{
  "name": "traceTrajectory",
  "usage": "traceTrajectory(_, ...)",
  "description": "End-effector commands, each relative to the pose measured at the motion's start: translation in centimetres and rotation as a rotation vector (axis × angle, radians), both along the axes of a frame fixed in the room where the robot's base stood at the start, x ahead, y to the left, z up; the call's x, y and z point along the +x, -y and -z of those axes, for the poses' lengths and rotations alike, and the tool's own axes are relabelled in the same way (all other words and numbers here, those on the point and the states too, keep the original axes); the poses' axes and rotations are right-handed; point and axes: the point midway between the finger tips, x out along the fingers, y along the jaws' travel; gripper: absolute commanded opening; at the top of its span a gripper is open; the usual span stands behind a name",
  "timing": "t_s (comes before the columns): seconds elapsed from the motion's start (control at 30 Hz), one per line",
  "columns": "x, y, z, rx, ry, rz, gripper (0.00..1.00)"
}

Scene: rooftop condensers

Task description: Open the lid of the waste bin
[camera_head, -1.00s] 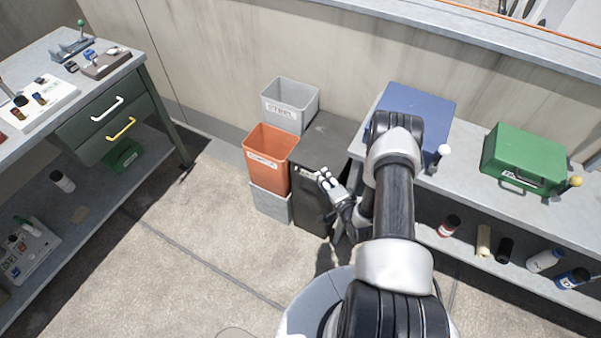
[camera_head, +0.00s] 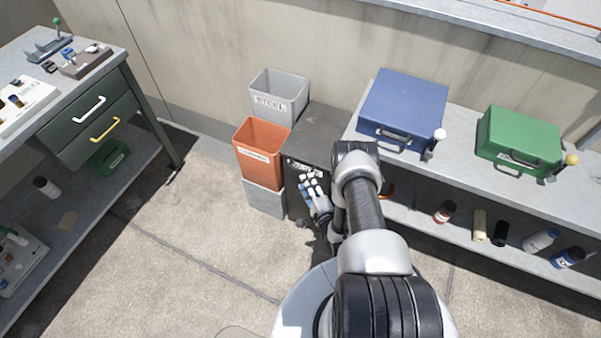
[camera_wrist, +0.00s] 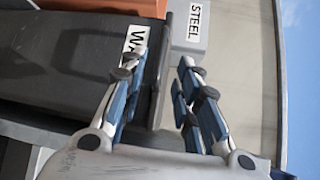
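The waste bin (camera_head: 318,130) is a dark box with a flat closed lid, between the orange bin and the right bench. A white label sits near its top front edge. In the wrist view the dark bin (camera_wrist: 70,62) fills the left side, and its label starting "WA" is partly hidden by a finger. My gripper (camera_head: 312,182) is in front of the bin, just below the label. I cannot tell whether a finger touches the bin.
An orange bin (camera_head: 262,150) on a grey base and a grey bin marked STEEL (camera_head: 279,95) stand to the left. The right bench carries a blue case (camera_head: 400,105) and a green case (camera_head: 518,140). A drawer bench (camera_head: 100,118) is at far left; floor between is clear.

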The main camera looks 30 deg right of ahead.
Motion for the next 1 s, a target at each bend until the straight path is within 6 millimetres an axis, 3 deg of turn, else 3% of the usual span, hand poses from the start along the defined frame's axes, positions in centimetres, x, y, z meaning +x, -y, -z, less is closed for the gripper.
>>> traceTrajectory(0.2,4.5,0.5,0.8,-0.002,0.003,-0.002,0.30)
traceTrajectory(0.4,6.9,0.8,1.1,-0.001,0.001,0.000,0.30)
traceTrajectory(0.8,7.6,0.9,1.0,0.000,-0.001,0.000,0.30)
traceTrajectory(1.0,7.6,0.9,1.1,0.000,-0.001,0.000,0.16)
